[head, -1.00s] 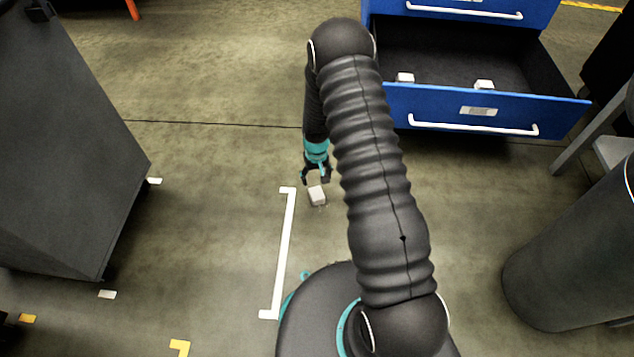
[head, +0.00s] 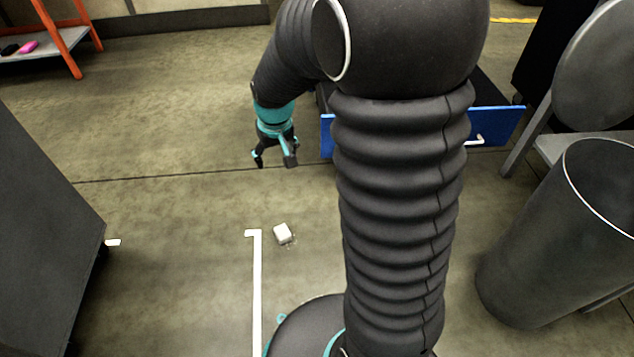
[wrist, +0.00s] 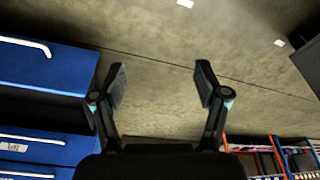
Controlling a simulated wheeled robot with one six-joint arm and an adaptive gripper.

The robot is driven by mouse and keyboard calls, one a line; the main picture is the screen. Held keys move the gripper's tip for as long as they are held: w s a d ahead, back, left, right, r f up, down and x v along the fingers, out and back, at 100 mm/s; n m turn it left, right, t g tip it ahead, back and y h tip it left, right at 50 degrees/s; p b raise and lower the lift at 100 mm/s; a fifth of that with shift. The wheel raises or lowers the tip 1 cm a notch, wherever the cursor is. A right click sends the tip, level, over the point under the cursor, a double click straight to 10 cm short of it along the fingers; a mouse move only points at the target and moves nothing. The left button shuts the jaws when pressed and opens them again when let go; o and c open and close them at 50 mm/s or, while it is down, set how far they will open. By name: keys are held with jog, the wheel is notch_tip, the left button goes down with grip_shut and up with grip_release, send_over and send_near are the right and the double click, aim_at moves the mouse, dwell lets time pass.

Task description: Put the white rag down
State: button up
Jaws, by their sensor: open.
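The white rag (head: 283,233) is a small, pale, folded block in the head view. It lies on the concrete floor just right of the top of a white taped corner line. My gripper (head: 275,163) is open and empty, raised clear of the floor and beyond the rag, apart from it. In the wrist view my gripper (wrist: 160,85) shows its two fingers spread wide with only bare floor between them. A small white thing (wrist: 186,3) at the top edge of the wrist view may be the rag; I cannot tell for sure.
A blue drawer cabinet (head: 497,124) stands behind my arm, mostly hidden; it also shows in the wrist view (wrist: 45,65). A dark bin (head: 560,240) and a grey chair (head: 590,70) are at right. A dark box (head: 40,230) is at left. An orange-framed shelf (head: 72,45) stands far left.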

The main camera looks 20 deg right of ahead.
jog(key=s+r+t, duration=0.1)
jog(key=s+r, duration=0.6)
jog(key=s, duration=0.5)
jog(key=s+r+t, duration=0.2)
jog(key=s+r, duration=0.5)
jog(key=s, duration=0.4)
jog(key=shift+s+r, duration=0.3)
jog(key=shift+s, duration=0.1)
jog(key=shift+d, duration=0.1)
